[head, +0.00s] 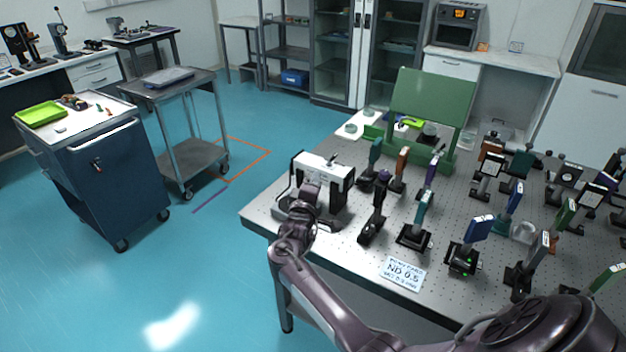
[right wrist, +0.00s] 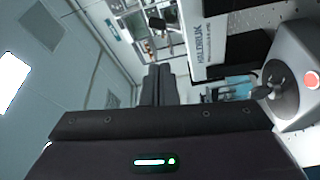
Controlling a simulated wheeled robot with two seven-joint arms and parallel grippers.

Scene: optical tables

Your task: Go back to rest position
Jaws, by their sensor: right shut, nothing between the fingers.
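My right arm reaches in from the lower right of the head view. Its dark gripper (head: 308,190) is at the near left corner of the optical table (head: 345,250), in front of a white and black instrument (head: 328,168). In the right wrist view the two dark fingers (right wrist: 158,84) are together, with nothing between them. The lettered white face of the instrument (right wrist: 205,48) shows there to the right of the fingers. The head view does not show clearly whether the gripper touches the instrument. My left gripper is in neither view.
Several mounted optics, such as a teal one (head: 424,207), stand on the table right of my gripper. An "ND 0.5" card (head: 402,273) lies near the front edge. A grey box with a red button (right wrist: 297,88) is close by.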

